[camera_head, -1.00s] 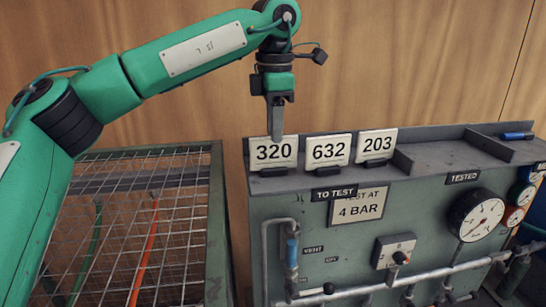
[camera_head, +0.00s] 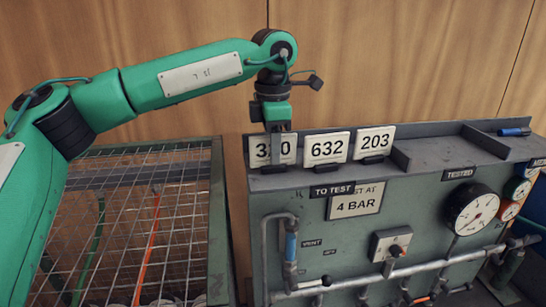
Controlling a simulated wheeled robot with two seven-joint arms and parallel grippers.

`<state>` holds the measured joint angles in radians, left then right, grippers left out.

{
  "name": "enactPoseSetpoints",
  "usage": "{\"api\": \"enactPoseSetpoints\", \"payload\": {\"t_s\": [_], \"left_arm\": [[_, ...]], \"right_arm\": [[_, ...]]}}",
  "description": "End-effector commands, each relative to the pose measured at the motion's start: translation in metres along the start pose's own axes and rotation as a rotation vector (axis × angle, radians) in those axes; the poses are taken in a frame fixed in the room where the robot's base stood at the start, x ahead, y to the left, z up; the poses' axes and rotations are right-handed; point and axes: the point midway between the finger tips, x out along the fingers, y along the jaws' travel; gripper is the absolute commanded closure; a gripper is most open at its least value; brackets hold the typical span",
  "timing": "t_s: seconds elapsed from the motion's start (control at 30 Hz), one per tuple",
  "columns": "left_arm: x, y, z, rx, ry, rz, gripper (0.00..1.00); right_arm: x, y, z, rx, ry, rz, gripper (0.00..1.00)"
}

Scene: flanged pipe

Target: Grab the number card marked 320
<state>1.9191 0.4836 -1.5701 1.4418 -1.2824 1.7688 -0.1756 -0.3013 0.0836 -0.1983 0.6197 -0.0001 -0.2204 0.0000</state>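The number card marked 320 (camera_head: 261,151) stands upright in a small dark holder at the left end of the top ledge of the green-grey test bench. My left gripper (camera_head: 276,160) points straight down at this card, and its fingers cover the card's middle digit. Whether the fingers touch the card, and whether they are open or shut, I cannot tell from this side. My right gripper is not in view.
The bench (camera_head: 440,160) has an empty ledge section further right and a blue marker (camera_head: 514,132). A wire mesh cage (camera_head: 215,230) stands left of the bench.

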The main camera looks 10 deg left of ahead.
Motion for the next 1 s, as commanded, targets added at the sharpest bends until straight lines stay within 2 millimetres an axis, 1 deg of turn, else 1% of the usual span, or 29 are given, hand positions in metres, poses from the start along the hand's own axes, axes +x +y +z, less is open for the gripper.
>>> {"api": "enactPoseSetpoints", "payload": {"t_s": [0.13,0.43,0.6,1.0], "left_arm": [[0.0031,0.0,-0.0001,0.0,0.0,-0.001,0.67],[0.0028,0.0,-0.0001,0.0,0.0,0.0,0.67],[0.0027,0.0,-0.0001,0.0,0.0,0.0,1.0],[0.0004,0.0,0.0,0.0,0.0,0.001,1.0]], "right_arm": [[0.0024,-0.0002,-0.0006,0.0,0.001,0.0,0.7],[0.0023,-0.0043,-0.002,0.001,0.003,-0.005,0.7],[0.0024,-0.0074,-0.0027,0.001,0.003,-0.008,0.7],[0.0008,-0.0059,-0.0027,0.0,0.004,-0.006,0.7]]}}
